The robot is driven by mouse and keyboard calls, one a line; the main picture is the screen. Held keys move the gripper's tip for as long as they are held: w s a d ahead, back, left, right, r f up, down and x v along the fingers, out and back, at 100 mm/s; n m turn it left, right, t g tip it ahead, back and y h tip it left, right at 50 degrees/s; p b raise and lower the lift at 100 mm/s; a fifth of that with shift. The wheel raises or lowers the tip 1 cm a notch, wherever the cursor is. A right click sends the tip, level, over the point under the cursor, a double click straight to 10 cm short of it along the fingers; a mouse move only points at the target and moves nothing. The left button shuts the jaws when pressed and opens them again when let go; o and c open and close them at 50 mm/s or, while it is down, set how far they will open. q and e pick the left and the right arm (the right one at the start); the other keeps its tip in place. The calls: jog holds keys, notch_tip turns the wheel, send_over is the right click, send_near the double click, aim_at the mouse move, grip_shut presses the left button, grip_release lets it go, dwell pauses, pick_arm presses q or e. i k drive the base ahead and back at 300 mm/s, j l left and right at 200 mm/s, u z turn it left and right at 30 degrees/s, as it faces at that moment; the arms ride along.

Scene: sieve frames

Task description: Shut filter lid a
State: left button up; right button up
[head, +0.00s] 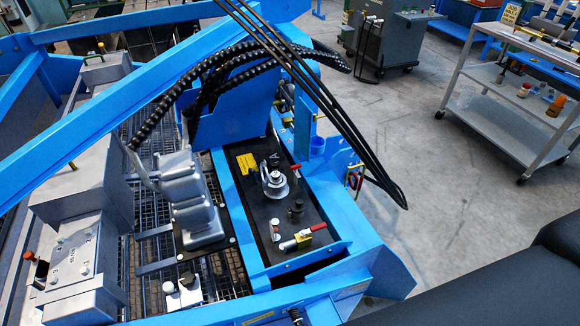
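I cannot tell for sure which part is filter lid a, or whether it is open. A black panel (252,208) lies in a blue frame at the middle of the head view. On it stands a round silver fitting (275,183) with a small dark top. Near its front are a red-handled valve (303,236) and a dark knob (296,208). A grey metal block (190,205) stands on the grating to the left. Neither of my grippers shows in the view.
A blue beam (110,92) crosses the upper left. Black hoses (335,115) arch over the panel and hang down to its right. A grey cart (510,105) stands at the upper right. The concrete floor (440,165) between is clear. A grey box (75,255) stands lower left.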

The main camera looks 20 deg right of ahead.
aim_at(263, 164)
jog(key=i+j+z, duration=0.2)
jog(key=z, duration=0.15)
jog(key=i+l+z, duration=0.15)
jog(key=l, duration=0.3)
jog(key=i+l+z, duration=0.2)
jog(key=i+l, duration=0.1)
jog(key=l, duration=0.1)
